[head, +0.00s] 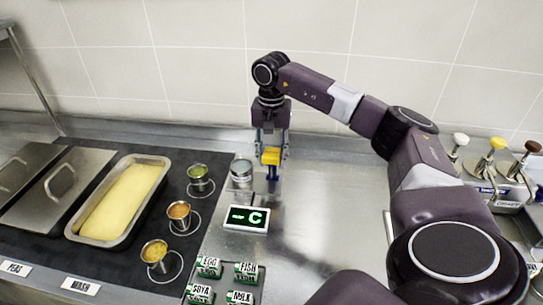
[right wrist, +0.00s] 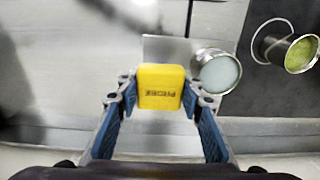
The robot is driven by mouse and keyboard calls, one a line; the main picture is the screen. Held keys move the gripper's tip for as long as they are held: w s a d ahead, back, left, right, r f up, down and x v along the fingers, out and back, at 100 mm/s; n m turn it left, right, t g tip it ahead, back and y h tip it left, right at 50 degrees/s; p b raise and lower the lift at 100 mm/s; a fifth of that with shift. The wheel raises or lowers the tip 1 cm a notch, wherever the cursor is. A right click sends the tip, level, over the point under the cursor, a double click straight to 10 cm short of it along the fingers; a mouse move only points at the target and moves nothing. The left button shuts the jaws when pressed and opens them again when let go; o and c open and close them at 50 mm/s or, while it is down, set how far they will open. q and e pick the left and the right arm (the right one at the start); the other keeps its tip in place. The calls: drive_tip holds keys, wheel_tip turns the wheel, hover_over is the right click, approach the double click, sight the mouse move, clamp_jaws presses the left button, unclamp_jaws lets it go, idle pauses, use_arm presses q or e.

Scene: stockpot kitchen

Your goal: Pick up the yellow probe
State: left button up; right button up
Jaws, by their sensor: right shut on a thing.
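The yellow probe (head: 271,156) is between the fingers of my right gripper (head: 271,150) in the head view, above the steel counter behind the display. In the right wrist view the yellow probe (right wrist: 161,87) shows its block-shaped top with dark lettering, and the blue-padded fingers of my right gripper (right wrist: 160,98) are shut on its sides. Its lower part is hidden in the wrist view. My left gripper is not in view.
A metal cup (head: 241,174) stands just left of the probe. A display (head: 247,219) reading "-- C" lies in front. Small sauce pots (head: 179,214) and a tray of yellow food (head: 120,205) are at left. Labelled green tins (head: 246,272) stand at the front. Pump dispensers (head: 490,165) are at right.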

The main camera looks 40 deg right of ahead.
drive_tip(key=shift+r, duration=0.1)
wheel_tip(320, 180, up, 11)
drive_tip(key=shift+w+f+b, duration=0.1)
drive_tip(key=shift+f+b, duration=0.1)
drive_tip(key=shift+b, duration=0.1)
wheel_tip(320, 180, up, 9)
drive_tip(key=p, duration=0.3)
drive_tip(key=shift+r+p, duration=0.15)
drive_tip(key=shift+p, duration=0.15)
drive_tip(key=shift+p, duration=0.45)
